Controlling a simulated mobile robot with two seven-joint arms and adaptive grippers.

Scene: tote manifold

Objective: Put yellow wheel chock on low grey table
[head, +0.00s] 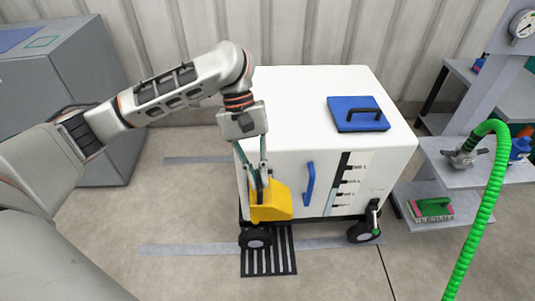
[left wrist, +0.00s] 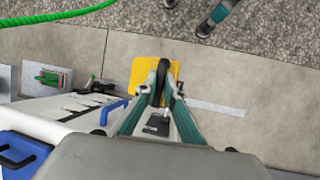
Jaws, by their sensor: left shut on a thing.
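The yellow wheel chock (head: 271,204) is in my left gripper (head: 261,186), in front of the lower left part of the white wheeled tote. The gripper points down and is shut on the chock. In the left wrist view the chock (left wrist: 150,72) shows behind the fingertips (left wrist: 159,92), which cover its middle. The chock looks close to the tote's front left wheel; I cannot tell whether it touches anything below. I cannot make out for certain which surface is the low grey table.
The white tote (head: 290,105) has a blue lid (head: 357,113) and a blue side handle (head: 309,184). A black floor grate (head: 268,252) lies beneath the chock. Grey shelves (head: 415,200) with a green brush (head: 433,209) stand right, behind a green hose (head: 485,215). A grey cabinet (head: 85,85) stands left.

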